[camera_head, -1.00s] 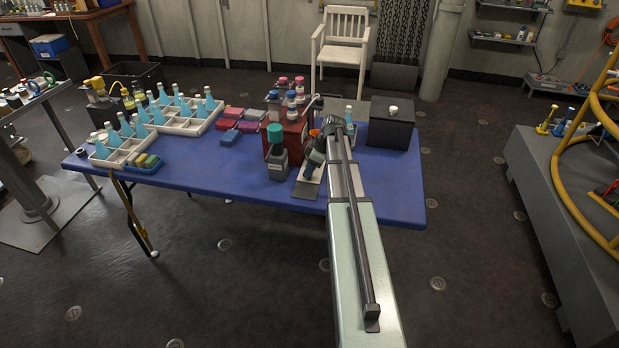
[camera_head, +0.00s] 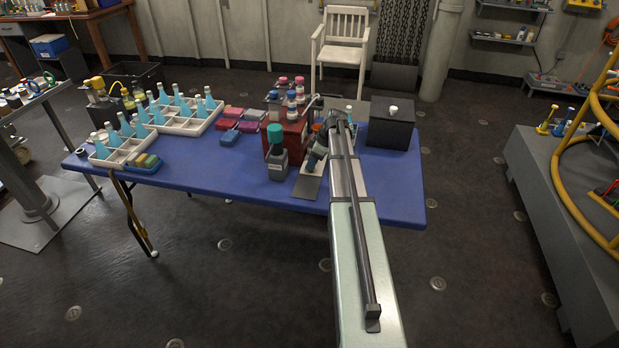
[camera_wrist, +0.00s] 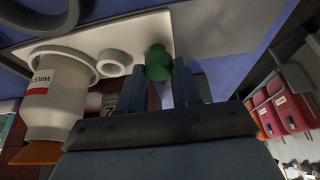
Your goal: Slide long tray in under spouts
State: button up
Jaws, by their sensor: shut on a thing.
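The long tray (camera_wrist: 130,30) is a pale flat plate seen close in the wrist view, with a green knob (camera_wrist: 158,62) at one end. My gripper (camera_wrist: 160,88) is shut on this knob, one finger on each side. A white bottle with a red label (camera_wrist: 40,90) and an orange funnel stands on the tray beside a small pale ring (camera_wrist: 114,62). In the head view my gripper (camera_head: 316,158) is low over the blue table, next to the red dispenser box (camera_head: 284,135). My arm hides much of the tray there. I cannot make out the spouts clearly.
A grey plate (camera_head: 307,188) lies bare in front of my gripper. A grey bottle with a teal cap (camera_head: 276,160) stands close on the left, and a black box (camera_head: 391,122) on the right. White racks with blue bottles (camera_head: 185,124) fill the left of the blue table (camera_head: 225,180).

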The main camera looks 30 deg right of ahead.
jog(key=shift+w+d, duration=0.85)
jog(key=shift+w, duration=0.05)
jog(key=o, duration=0.8)
jog(key=shift+s, duration=0.1)
jog(key=shift+r, duration=0.1)
notch_tip(320, 180, up, 7)
jog(key=shift+f, duration=0.1)
dwell(0.6)
dwell(0.3)
